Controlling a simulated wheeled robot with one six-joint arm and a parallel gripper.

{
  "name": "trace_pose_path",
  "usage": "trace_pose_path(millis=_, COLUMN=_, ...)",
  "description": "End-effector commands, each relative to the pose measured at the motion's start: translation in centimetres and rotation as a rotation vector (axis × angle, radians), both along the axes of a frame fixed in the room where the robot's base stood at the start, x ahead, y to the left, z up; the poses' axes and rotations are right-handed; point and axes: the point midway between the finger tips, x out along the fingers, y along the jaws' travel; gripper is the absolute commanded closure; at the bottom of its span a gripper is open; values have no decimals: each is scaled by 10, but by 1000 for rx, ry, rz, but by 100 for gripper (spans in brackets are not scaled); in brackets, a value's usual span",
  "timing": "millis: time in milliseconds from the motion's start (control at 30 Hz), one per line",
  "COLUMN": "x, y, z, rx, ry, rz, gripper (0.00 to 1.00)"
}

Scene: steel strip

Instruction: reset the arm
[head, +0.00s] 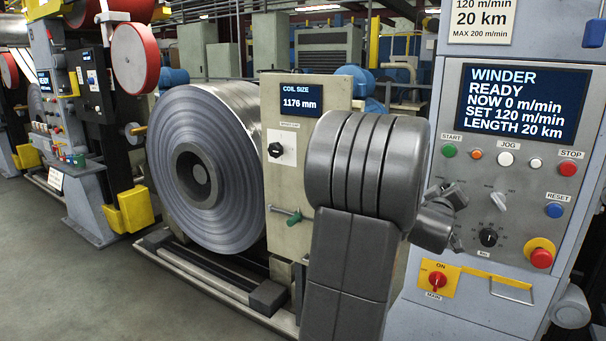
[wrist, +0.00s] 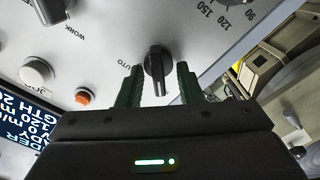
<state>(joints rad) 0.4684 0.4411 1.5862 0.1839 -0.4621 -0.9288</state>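My gripper (wrist: 158,68) is at the winder's control panel (wrist: 205,60) in the wrist view. Its two green fingers stand on either side of a black selector knob (wrist: 157,75), with a narrow gap seeming to show on both sides. The word AUTO is printed beside the knob. In the head view my arm crosses in front of the panel's left part (head: 560,95) and hides that knob. The winder display (head: 522,102) reads WINDER READY, NOW 0 m/min, SET 120 m/min, LENGTH 20 km.
Near the fingers are an orange button (wrist: 83,97), a white button (wrist: 35,72) and another dark knob (wrist: 50,10). A red stop button (head: 568,169) and blue reset button (head: 554,211) sit right. A large steel coil (head: 165,150) stands left. Floor (head: 45,260) at front left is clear.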

Motion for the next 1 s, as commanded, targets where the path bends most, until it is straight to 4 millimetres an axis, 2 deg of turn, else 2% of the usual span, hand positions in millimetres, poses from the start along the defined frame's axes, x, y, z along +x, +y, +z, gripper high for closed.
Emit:
trace_pose_path(millis=700, x=-3, y=-1, z=4, rx=464, ry=-285, rz=-1, gripper=67)
trace_pose_path(millis=1000, x=-4, y=-2, z=2, rx=561, ry=-344, rz=-2, gripper=67)
